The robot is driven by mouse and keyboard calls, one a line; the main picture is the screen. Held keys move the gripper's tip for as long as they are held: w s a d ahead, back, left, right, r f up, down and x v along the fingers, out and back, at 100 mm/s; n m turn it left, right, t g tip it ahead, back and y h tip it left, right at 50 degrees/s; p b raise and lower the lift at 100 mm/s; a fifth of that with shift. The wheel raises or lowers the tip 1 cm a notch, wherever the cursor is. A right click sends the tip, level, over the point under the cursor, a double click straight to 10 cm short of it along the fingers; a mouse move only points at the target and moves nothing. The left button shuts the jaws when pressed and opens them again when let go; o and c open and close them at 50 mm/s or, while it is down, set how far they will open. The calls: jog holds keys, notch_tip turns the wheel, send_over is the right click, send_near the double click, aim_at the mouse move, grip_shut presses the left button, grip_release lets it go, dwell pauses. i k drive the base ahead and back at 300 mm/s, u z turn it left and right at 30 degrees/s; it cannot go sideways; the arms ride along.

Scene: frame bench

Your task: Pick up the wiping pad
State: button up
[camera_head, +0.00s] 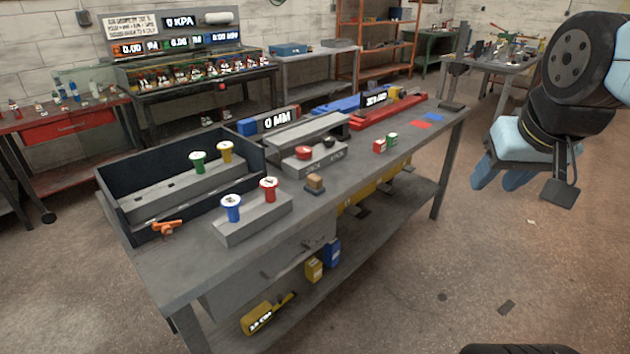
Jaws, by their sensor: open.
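A small tan block on a dark flat base (315,184) sits near the front edge of the grey workbench (190,262). It looks like the wiping pad, though it is too small to be certain. It stands upright and nothing touches it. My gripper (505,180), with blue fingers, hangs at the right, off the bench and over open floor. It is open, with nothing seen between its fingers. It is well to the right of the block and apart from it.
Left of the block, a grey stand (252,220) holds red and blue spools. Behind are a dark open tray (125,205) and a grey box with a red knob (304,153). The bench front edge between is clear.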

aim_at(314, 186)
jog(key=z, duration=0.05)
jog(key=i, duration=1)
jog(key=u, duration=0.05)
